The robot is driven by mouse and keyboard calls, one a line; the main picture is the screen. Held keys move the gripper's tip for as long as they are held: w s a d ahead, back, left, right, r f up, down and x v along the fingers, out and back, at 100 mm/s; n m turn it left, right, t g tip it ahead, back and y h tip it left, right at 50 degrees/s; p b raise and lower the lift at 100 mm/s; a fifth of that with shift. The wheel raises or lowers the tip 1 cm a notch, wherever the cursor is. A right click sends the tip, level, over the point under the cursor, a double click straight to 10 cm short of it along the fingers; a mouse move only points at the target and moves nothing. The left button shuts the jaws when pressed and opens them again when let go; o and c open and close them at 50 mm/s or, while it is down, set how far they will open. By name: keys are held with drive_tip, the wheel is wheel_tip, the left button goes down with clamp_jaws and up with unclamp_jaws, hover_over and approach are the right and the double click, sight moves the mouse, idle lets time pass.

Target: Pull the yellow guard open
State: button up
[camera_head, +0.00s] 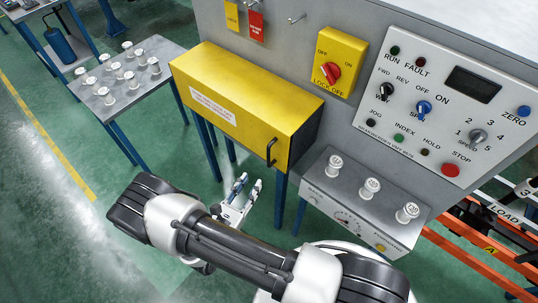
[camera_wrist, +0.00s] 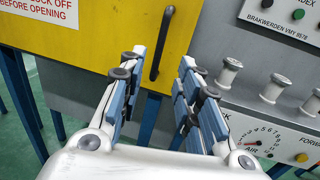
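The yellow guard (camera_head: 228,112) is a long box cover on the front of the grey machine, and it looks shut. It also shows in the wrist view (camera_wrist: 105,42). Its black bar handle (camera_head: 271,151) is at the right end of the front face. In the wrist view the handle (camera_wrist: 160,44) appears upright, ahead of and between the fingertips. My gripper (camera_head: 248,183) is open and empty, below and left of the handle in the head view, apart from it. The fingers (camera_wrist: 162,58) in the wrist view have blue pads.
A yellow lock-off switch with a red knob (camera_head: 333,73) is above the guard. A grey shelf unit (camera_head: 345,208) with several white spindles is right of the handle. A side table (camera_head: 117,112) with white spindles stands left. Open green floor (camera_head: 60,215) lies in front.

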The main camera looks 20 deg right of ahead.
sight(268, 157)
drive_tip(key=x, duration=1.3)
drive_tip(key=shift+w+d+b, duration=0.15)
drive_tip(key=shift+b, duration=0.25)
drive_tip(key=shift+c, duration=0.2)
clamp_jaws()
